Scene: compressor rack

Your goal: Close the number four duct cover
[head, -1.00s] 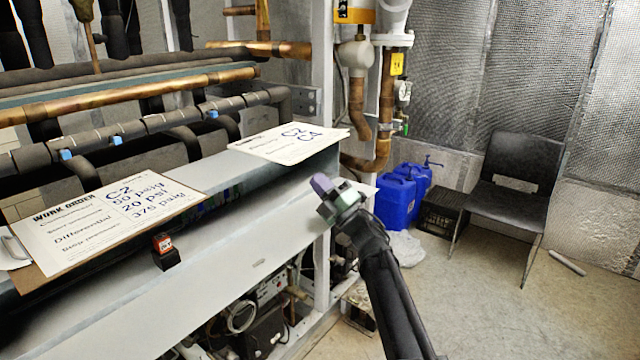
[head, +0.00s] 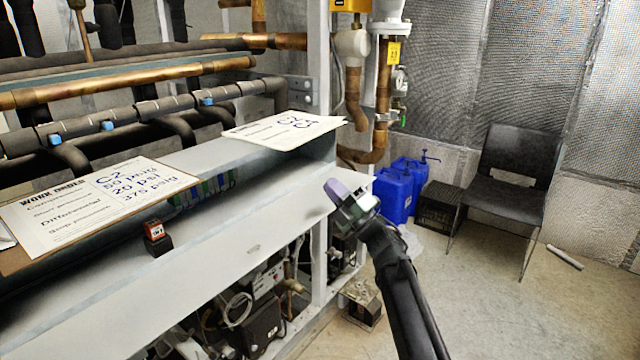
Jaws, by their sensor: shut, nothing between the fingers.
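A long grey duct (head: 270,165) runs along the front of the rack. Its light grey front panel (head: 235,250) slopes outward, leaving a dark gap above it where coloured wires (head: 205,188) show. No number four is readable on this panel, so I cannot tell whether it is the number four duct cover. A sheet marked C2 and C4 (head: 285,130) lies on top at the right end. My gripper (head: 348,205) is shut and empty, in front of the panel's right end. I cannot tell whether it touches the panel.
A work order clipboard (head: 95,208) lies over the duct at left. A small black and red block (head: 156,238) sits on the panel. Blue jugs (head: 395,190), a black crate (head: 438,207) and a chair (head: 515,180) stand at right. The floor (head: 500,300) at right is mostly clear.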

